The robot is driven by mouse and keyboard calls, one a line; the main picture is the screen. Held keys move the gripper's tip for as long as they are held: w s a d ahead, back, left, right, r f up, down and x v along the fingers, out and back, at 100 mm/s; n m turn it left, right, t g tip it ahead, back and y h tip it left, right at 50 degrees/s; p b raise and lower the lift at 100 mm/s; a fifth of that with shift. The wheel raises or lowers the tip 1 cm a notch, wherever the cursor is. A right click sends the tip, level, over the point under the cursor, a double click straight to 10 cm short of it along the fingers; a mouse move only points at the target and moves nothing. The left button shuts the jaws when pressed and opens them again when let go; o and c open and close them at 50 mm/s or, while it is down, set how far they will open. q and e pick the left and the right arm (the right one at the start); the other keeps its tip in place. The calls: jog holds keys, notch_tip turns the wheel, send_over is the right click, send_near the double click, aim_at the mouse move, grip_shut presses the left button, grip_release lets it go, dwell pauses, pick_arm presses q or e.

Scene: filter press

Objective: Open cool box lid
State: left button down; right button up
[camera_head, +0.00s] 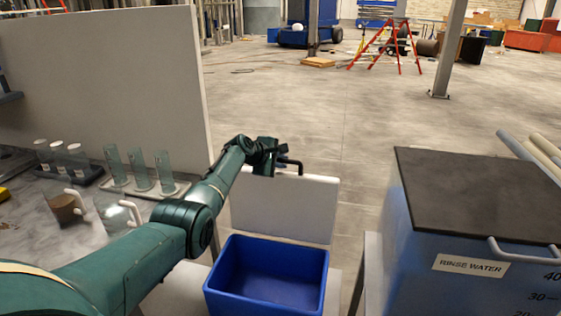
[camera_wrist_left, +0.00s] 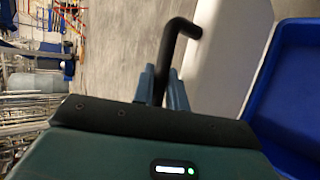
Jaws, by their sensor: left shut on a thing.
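The cool box (camera_head: 213,298) is a blue open-topped box at the bottom middle of the head view, and its inside is visible and looks empty. Its white lid (camera_head: 283,212) stands raised, roughly upright, at the far side of the box. My left gripper (camera_head: 279,164) is at the lid's top edge, shut on the black lid handle (camera_head: 294,163). In the left wrist view the gripper fingers (camera_wrist_left: 163,88) close around the black handle (camera_wrist_left: 180,27), with the white lid (camera_wrist_left: 228,55) and blue box (camera_wrist_left: 292,90) to the right. My right gripper is not in view.
A rinse water tank (camera_head: 420,240) with a dark cover (camera_head: 480,190) stands on the right. On the left, a bench holds glass cylinders (camera_head: 140,172) and jugs (camera_head: 68,207), below a pale partition (camera_head: 110,75). Open floor (camera_head: 300,110) lies beyond the lid.

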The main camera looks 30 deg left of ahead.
pick_arm(q)
jog(key=c, duration=1.4)
grip_release()
jog(key=shift+s, duration=0.1)
jog(key=shift+s+a+r+p, duration=0.1)
jog(key=shift+s+r+p, duration=0.3)
jog(key=shift+p, duration=0.2)
jog(key=p+v, duration=0.1)
jog(key=v, duration=1.1)
jog(key=shift+p, duration=0.35)
